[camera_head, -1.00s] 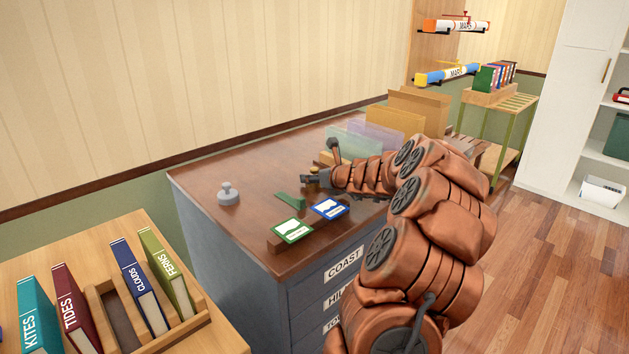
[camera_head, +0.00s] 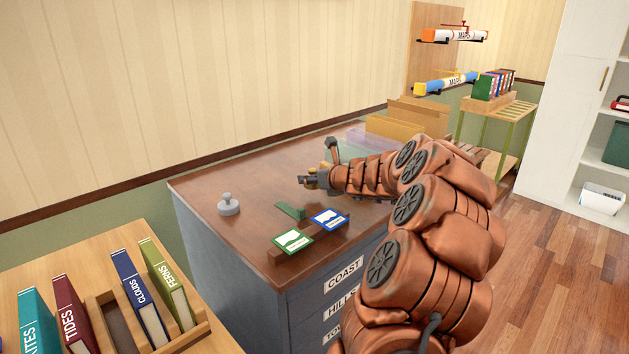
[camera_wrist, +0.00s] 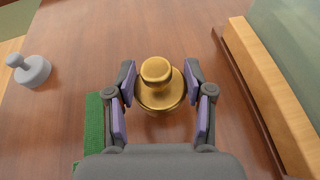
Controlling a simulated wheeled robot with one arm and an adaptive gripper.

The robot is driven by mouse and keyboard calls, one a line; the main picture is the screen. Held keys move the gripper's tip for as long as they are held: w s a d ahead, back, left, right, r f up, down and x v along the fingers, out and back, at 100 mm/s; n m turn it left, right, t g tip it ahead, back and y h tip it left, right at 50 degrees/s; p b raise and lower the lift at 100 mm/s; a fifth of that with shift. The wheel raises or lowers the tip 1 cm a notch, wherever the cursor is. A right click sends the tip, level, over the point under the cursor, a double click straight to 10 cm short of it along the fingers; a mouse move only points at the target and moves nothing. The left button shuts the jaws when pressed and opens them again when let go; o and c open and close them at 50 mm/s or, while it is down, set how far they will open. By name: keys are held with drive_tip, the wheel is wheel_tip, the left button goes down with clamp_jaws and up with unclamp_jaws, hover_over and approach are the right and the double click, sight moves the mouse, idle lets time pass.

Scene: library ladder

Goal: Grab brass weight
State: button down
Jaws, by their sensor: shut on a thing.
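The brass weight (camera_wrist: 159,88) is a gold, round piece with a knob on top. In the wrist view it sits between the purple-padded fingers of my gripper (camera_wrist: 160,97), which are shut on it. In the head view my gripper (camera_head: 309,181) is over the brown cabinet top, and the weight is mostly hidden by the fingers. I cannot tell for sure whether the weight's base still touches the wood.
A grey weight (camera_head: 228,204) stands at the left of the cabinet top (camera_head: 250,180). A green strip (camera_head: 290,211) and two cards, green (camera_head: 292,240) and blue (camera_head: 329,219), lie near the front edge. Wooden folder holders (camera_head: 395,125) stand at the back right.

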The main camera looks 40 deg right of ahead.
drive_tip(key=s+a, duration=0.1)
drive_tip(key=a, duration=0.3)
drive_tip(key=s+a+r+b, duration=0.1)
drive_tip(key=s+a, duration=0.1)
drive_tip(key=a, duration=0.3)
drive_tip(key=s+a, duration=0.2)
drive_tip(key=a, duration=0.3)
drive_tip(key=shift+s+r+b, duration=0.1)
drive_tip(key=shift+r+b, duration=0.1)
drive_tip(key=shift+b, duration=0.15)
